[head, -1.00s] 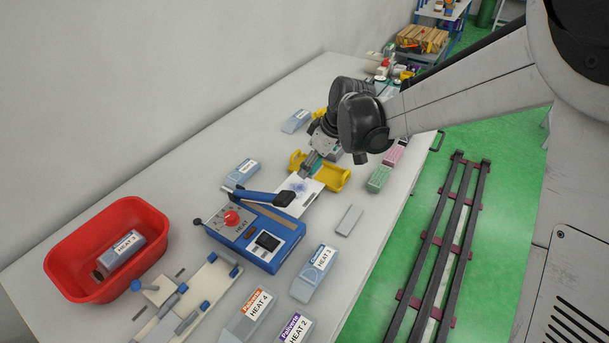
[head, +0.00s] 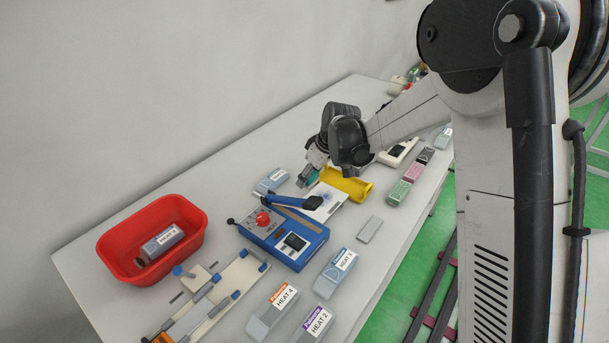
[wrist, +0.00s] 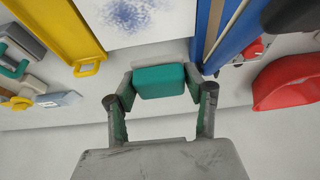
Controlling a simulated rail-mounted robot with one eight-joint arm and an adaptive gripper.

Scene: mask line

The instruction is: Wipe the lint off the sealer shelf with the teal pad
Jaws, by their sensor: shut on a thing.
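My gripper (wrist: 160,90) is shut on the teal pad (wrist: 158,82), with one finger on each side of it in the wrist view. In the head view my gripper (head: 303,180) hangs beyond the far left corner of the sealer shelf. The white sealer shelf (head: 338,192) sticks out behind the blue heat sealer (head: 312,236). Blue-grey lint (wrist: 137,17) is spread in a speckled patch on the shelf in the wrist view. The pad is apart from the lint. I cannot tell whether the pad touches anything below it.
The sealer's lever (head: 290,201) is raised next to the shelf. A yellow holder (head: 350,184) stands behind the shelf. A red bin (head: 112,250) holds a labelled pouch box. A grey block (head: 369,229) lies right.

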